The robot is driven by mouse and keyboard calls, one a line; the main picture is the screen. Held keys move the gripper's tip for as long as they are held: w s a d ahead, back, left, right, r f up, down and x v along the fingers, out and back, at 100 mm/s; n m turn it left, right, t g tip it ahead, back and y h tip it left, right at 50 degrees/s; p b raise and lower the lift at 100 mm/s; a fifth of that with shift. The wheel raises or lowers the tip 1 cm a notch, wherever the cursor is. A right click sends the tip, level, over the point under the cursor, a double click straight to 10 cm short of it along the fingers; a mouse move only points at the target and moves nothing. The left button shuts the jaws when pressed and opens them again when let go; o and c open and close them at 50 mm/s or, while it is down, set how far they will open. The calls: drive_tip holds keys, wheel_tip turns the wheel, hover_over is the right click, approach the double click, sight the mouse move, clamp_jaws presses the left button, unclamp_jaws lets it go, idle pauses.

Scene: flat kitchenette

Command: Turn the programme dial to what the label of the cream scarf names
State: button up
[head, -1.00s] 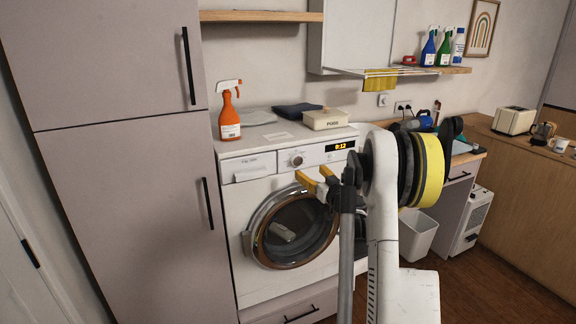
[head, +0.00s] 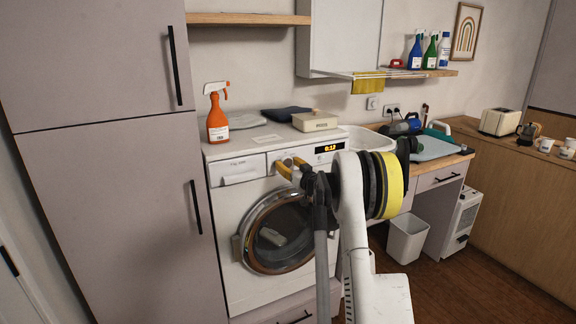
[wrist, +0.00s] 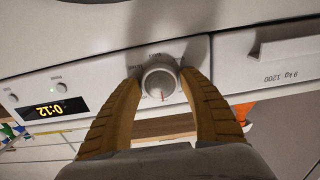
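The washing machine (head: 285,290) stands beside the tall cupboard, its round door shut. Its programme dial (wrist: 159,82) is a silver knob with a red pointer mark, in the middle of the wrist view. My gripper (wrist: 159,72) is open, with one yellow finger on each side of the dial; I cannot tell whether they touch it. In the head view my gripper (head: 290,164) is at the panel and covers most of the dial. The display (wrist: 50,109) reads 0:12. I cannot make out a cream scarf or its label; a pale shape (head: 272,237) shows in the door glass.
On the machine top stand an orange spray bottle (head: 217,112), a dark folded cloth (head: 286,113) and a cream box (head: 314,121). The detergent drawer (head: 242,168) is left of the dial. A white bin (head: 407,238) stands on the floor to the right.

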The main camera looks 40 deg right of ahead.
drive_tip(key=c, duration=0.7)
drive_tip(key=shift+m, duration=0.3)
